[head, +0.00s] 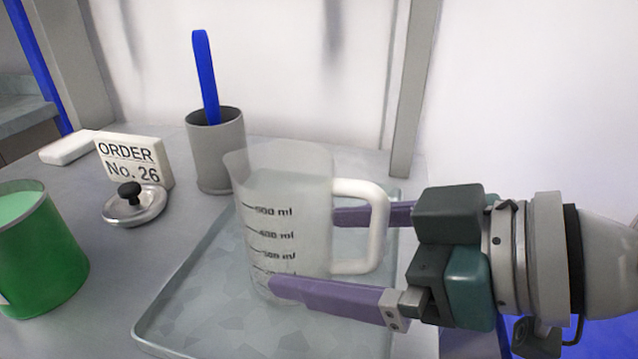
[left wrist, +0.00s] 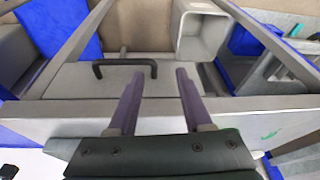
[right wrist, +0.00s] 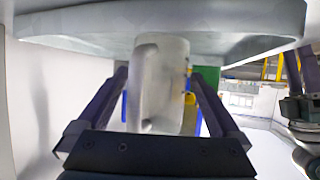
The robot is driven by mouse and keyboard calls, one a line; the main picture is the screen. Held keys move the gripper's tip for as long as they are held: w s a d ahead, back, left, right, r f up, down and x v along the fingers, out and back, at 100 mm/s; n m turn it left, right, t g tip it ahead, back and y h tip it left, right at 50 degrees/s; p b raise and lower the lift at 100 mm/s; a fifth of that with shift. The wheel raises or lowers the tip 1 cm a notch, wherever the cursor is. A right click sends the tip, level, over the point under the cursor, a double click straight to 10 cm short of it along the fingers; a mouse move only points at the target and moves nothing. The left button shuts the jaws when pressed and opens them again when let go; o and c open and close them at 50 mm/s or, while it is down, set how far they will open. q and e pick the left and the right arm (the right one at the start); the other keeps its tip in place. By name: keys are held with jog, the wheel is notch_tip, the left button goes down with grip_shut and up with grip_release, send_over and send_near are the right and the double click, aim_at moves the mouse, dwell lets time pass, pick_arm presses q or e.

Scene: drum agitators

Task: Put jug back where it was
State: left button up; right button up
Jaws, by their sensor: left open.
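The clear measuring jug (head: 285,200) with a white handle (head: 380,225) stands upright on the grey tray (head: 190,285), its handle toward the right. My right gripper (head: 303,250) reaches in from the right. One purple finger passes in front of the jug and the other goes behind it, partly hidden. In the right wrist view the jug (right wrist: 165,85) is between the spread fingers, with gaps visible. My left gripper (left wrist: 153,72) is open and empty, facing a grey surface with a black handle (left wrist: 125,68), away from the jug.
A grey cup (head: 217,155) with a blue utensil stands behind the jug. A metal lid (head: 135,207) lies by the order sign (head: 133,160). A green container (head: 40,255) is at the left. A wall edge rises behind the tray.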

jog(key=shift+r, duration=0.25)
jog(key=v, duration=1.2)
